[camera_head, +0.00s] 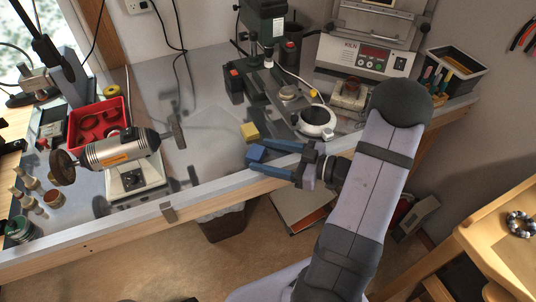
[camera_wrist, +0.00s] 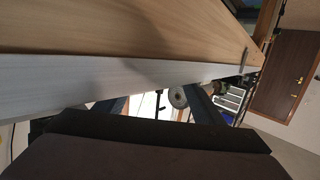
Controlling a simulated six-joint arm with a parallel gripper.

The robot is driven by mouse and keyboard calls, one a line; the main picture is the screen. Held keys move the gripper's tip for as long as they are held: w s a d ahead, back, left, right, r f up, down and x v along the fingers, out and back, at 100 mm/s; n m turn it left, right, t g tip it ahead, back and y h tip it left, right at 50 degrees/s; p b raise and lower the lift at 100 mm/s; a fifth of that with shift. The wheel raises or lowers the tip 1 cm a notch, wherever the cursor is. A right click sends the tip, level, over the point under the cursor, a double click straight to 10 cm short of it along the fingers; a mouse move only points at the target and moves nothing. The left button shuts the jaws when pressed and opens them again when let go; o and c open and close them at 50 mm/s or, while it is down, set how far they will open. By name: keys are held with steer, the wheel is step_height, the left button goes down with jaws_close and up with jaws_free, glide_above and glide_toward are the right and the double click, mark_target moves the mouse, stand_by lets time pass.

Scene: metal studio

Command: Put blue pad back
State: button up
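A small blue pad (camera_head: 256,153), block-like, shows near the front edge of the metal bench top, just in front of a yellow block (camera_head: 250,131). My gripper (camera_head: 252,151) reaches in from the right at the bench's front edge. Its two dark blue fingers stand apart, and the blue pad shows between their tips in the head view. I cannot tell whether a finger touches it. In the wrist view the fingers of my gripper (camera_wrist: 157,108) are spread with a gap between them, and I cannot make out the blue pad there.
The bench's front rail (camera_head: 110,215) runs just under my gripper. A bench motor (camera_head: 122,150) and a red tray (camera_head: 98,122) stand at left. A drill press (camera_head: 262,50) and a white round pot (camera_head: 316,121) stand behind. Bare metal lies left of the yellow block.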

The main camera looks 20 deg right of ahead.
steer(key=shift+r, duration=0.25)
steer(key=shift+s+d, duration=0.15)
steer(key=shift+d, duration=0.1)
steer(key=b+v, duration=0.2)
steer(key=v, duration=0.9)
steer(key=shift+s, duration=0.2)
steer(key=shift+d, duration=0.1)
